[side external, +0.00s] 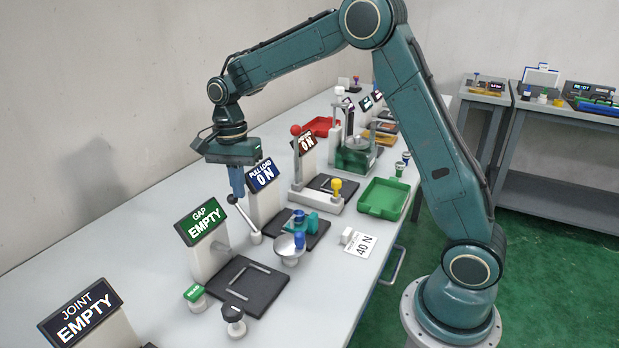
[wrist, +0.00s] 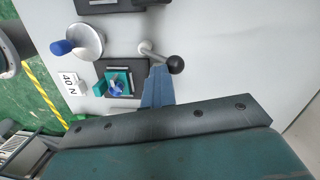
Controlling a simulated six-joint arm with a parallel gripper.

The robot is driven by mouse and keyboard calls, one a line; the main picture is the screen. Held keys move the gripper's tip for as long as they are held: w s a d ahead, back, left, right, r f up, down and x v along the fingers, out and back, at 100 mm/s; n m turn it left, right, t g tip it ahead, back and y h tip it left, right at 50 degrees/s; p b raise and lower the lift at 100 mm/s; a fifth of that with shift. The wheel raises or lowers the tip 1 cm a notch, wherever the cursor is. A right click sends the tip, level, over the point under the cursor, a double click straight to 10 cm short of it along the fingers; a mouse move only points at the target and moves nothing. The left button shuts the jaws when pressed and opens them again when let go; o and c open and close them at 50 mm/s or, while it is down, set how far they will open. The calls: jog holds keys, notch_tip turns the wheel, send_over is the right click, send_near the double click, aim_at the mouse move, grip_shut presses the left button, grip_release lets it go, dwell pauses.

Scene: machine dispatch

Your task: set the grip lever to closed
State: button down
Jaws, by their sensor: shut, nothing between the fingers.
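A lever with a grey shaft and black ball knob (side external: 232,199) stands beside the "PULL LOAD 0 N" display (side external: 262,176). Its shaft slopes from a pale round base on the table up to the knob, leftward in the side view. In the wrist view its black knob (wrist: 176,65) lies just right of my fingertips. My gripper (side external: 238,194) points down at the knob, its blue fingers shut and empty. In the wrist view my gripper (wrist: 158,70) partly overlaps the shaft; I cannot tell whether they touch. No lever label is readable.
A teal clamp with a blue part (side external: 302,221) sits on a dark pad right of the lever. A metal dish (side external: 289,250) and a "40 N" card (side external: 361,243) are nearby. The "GAP EMPTY" display (side external: 206,219) stands in front. The left table side is clear.

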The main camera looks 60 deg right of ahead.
dwell(0.4)
jog(key=shift+s+d+r, duration=0.2)
jog(key=shift+s+r, duration=0.3)
jog(key=shift+s, duration=0.35)
jog(key=shift+s+d+r, duration=0.2)
jog(key=shift+s+r, duration=0.25)
jog(key=shift+s, duration=0.4)
notch_tip(320, 180, up, 10)
jog(key=w, duration=0.1)
jog(key=shift+w+d, duration=0.4)
jog(key=s+a+r+n+t, duration=0.2)
jog(key=s+n, duration=0.2)
jog(key=s, duration=0.3)
jog(key=s+a+r+n+t, duration=0.1)
jog(key=s+a+r+n, duration=0.15)
jog(key=s, duration=0.35)
jog(key=s+d+f+n+t, duration=0.1)
jog(key=s+f+n+t, duration=0.2)
jog(key=s+n, duration=0.6)
jog(key=s+f, duration=0.2)
jog(key=s, duration=0.3)
jog(key=shift+d+f+t+h, duration=0.15)
jog(key=shift+f+t+h, duration=0.15)
jog(key=shift+f+h, duration=0.1)
